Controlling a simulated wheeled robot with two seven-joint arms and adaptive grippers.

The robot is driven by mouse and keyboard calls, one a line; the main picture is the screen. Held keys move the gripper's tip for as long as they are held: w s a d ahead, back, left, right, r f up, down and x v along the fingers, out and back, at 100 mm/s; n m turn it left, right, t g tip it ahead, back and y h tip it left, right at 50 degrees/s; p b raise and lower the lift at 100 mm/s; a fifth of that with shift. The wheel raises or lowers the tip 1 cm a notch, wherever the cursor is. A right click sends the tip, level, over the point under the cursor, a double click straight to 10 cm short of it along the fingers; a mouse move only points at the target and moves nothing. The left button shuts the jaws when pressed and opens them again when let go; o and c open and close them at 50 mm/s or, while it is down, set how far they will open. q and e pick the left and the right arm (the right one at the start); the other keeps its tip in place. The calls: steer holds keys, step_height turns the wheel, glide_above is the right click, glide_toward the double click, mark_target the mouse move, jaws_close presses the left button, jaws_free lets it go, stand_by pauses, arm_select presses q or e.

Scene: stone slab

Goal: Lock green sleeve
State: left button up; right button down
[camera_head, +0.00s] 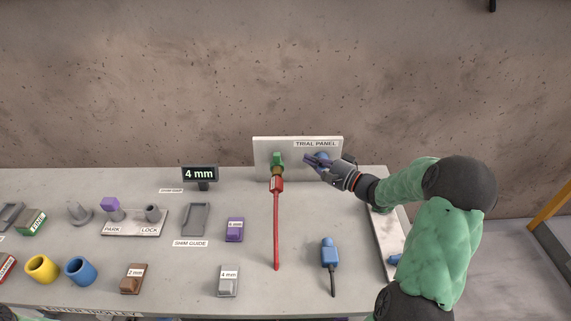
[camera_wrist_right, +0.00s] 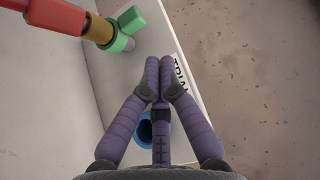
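The green sleeve (camera_head: 277,159) sits on the white trial panel (camera_head: 297,143), around the end of a red plug (camera_head: 276,183) whose red cable runs down toward the front. In the right wrist view the green sleeve (camera_wrist_right: 120,38) shows a block-like tab sticking out, with a tan ring between it and the red plug (camera_wrist_right: 50,15). My right gripper (camera_head: 310,159) is just right of the sleeve, apart from it, in front of the panel. Its purple fingers (camera_wrist_right: 159,62) are together with nothing visible between them. My left gripper is out of view.
A blue socket (camera_wrist_right: 144,128) on the panel is partly hidden behind my right fingers. A blue plug (camera_head: 329,252) with a dark cable lies at the front right. The 4 mm sign (camera_head: 200,174), shim guide (camera_head: 195,219) and several blocks and cups stand left.

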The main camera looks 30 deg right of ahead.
mark_target(277, 163)
steer(key=shift+f+b, duration=0.7)
steer(key=shift+f, duration=0.35)
steer(key=b+x, duration=0.3)
steer(key=x, duration=0.6)
steer(key=shift+f, duration=0.1)
steer(key=shift+w+a+b, duration=0.15)
steer(key=shift+w+b, duration=0.15)
steer(key=shift+w, duration=0.2)
steer(key=s+p, duration=0.1)
steer(key=s+a+p, duration=0.1)
steer(key=shift+s+a+p, duration=0.2)
steer(key=shift+a+p, duration=0.05)
steer(key=shift+p, duration=0.1)
